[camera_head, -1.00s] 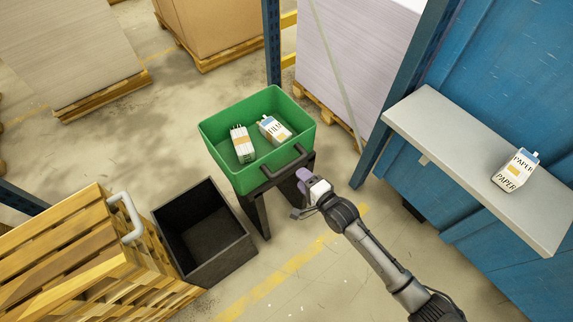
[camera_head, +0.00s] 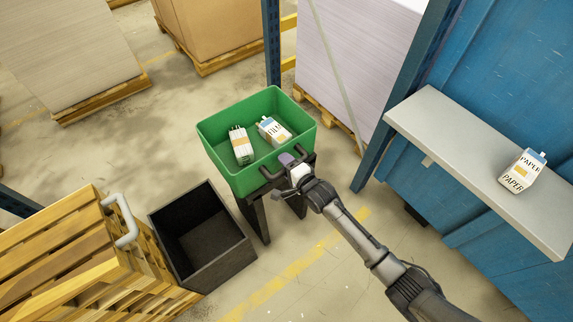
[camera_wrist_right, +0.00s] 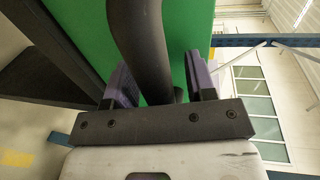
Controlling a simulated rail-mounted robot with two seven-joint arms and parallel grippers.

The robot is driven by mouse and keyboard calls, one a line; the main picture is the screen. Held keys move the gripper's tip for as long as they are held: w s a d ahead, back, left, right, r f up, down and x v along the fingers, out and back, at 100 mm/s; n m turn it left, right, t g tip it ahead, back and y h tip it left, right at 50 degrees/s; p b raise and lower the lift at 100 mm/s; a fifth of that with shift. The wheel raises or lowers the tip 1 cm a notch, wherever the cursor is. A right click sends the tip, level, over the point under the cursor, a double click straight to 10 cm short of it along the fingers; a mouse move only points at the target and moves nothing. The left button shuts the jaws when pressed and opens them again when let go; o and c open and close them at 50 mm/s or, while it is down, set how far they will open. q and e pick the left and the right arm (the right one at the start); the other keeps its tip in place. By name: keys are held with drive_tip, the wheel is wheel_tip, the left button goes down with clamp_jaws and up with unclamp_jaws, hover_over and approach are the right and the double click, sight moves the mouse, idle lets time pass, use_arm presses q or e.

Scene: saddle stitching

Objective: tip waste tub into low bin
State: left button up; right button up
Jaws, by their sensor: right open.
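The green waste tub (camera_head: 216,144) stands upright on a dark stand (camera_head: 257,214). Two small cartons (camera_head: 241,145) lie inside it, one of them labelled FILM (camera_head: 272,131). A dark bar handle (camera_head: 271,174) is on the tub's near side. My right gripper (camera_head: 285,160) is at this handle. In the right wrist view its purple-padded fingers (camera_wrist_right: 160,85) are open on either side of the dark handle (camera_wrist_right: 145,45), with the green tub wall (camera_wrist_right: 185,25) beyond. The low black bin (camera_head: 238,262) stands on the floor left of the stand and looks empty. My left gripper is not seen.
A wooden pallet stack or crate (camera_head: 70,255) with a grey handle (camera_head: 127,220) is at the lower left, beside the bin. A grey shelf (camera_head: 460,150) on the right holds a PAPER carton (camera_head: 521,172). A blue rack post (camera_head: 271,45) rises behind the tub.

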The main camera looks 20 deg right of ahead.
drive_tip(key=shift+c, duration=0.5)
drive_tip(key=c, duration=0.6)
clamp_jaws()
drive_tip(key=shift+r, duration=0.1)
